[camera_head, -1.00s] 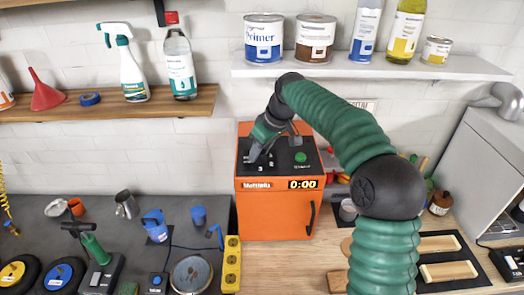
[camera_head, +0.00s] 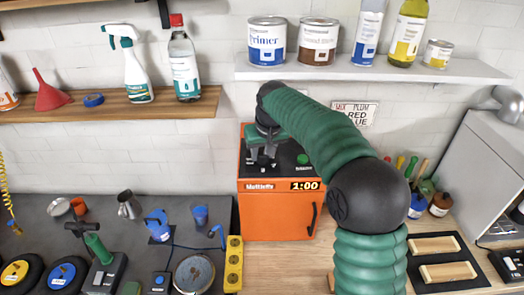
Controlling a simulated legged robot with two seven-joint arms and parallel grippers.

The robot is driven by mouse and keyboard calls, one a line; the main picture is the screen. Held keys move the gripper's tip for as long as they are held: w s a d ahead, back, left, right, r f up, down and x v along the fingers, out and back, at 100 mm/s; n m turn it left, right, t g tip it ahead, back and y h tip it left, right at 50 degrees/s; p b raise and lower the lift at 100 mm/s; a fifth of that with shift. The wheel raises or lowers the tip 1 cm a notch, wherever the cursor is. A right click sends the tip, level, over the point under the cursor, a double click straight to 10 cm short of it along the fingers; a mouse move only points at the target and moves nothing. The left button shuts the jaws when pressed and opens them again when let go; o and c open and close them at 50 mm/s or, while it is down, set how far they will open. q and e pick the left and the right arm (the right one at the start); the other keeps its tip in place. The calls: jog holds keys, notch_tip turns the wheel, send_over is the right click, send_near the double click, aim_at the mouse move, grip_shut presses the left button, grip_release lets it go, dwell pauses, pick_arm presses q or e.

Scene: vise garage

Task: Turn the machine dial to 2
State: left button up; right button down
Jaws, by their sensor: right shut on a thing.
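The orange machine (camera_head: 278,217) stands on the bench below the white shelf. Its front display (camera_head: 305,185) reads 1:00. Its top panel is black, with a green button (camera_head: 303,158) at the right. My right gripper (camera_head: 262,162) points down onto the left part of this panel. It is shut on the dial, which is mostly hidden under the fingers, so its pointer cannot be read. My right arm arches over from the lower right. My left gripper is not in view.
A white shelf (camera_head: 370,70) with cans and bottles hangs just above and behind my arm. A yellow power strip (camera_head: 233,263) lies left of the machine. A tray with wooden blocks (camera_head: 435,245) lies at the right.

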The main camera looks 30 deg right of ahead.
jog(key=m+p, duration=0.1)
jog(key=m, duration=0.1)
jog(key=m+g+h+p, duration=0.1)
jog(key=m, duration=0.1)
jog(key=shift+s+a+f+m+h, duration=0.1)
jog(key=shift+a+m+h, duration=0.05)
jog(key=shift+m+h, duration=0.15)
jog(key=m+p, duration=0.1)
jog(key=m, duration=0.1)
jog(key=m+g+h+p, duration=0.1)
jog(key=m+p, duration=0.1)
jog(key=shift+m+g, duration=0.3)
jog(key=m+g+p, duration=0.1)
jog(key=m+p, duration=0.1)
jog(key=m+g+p, duration=0.1)
jog(key=m+p, duration=0.2)
jog(key=shift+r, duration=0.2)
jog(key=shift+w+f+m+g+p, duration=0.1)
jog(key=shift+m+g+p, duration=0.15)
jog(key=shift+m+p, duration=0.6)
jog(key=shift+w+f+m+g+p, duration=0.1)
jog(key=shift+m+g+p, duration=0.15)
jog(key=shift+m+p, duration=0.55)
jog(key=c, duration=1.1)
grip_release()
jog(key=shift+o, duration=0.7)
jog(key=shift+w+a, duration=0.1)
jog(key=shift+w, duration=0.05)
jog(key=shift+r, duration=0.1)
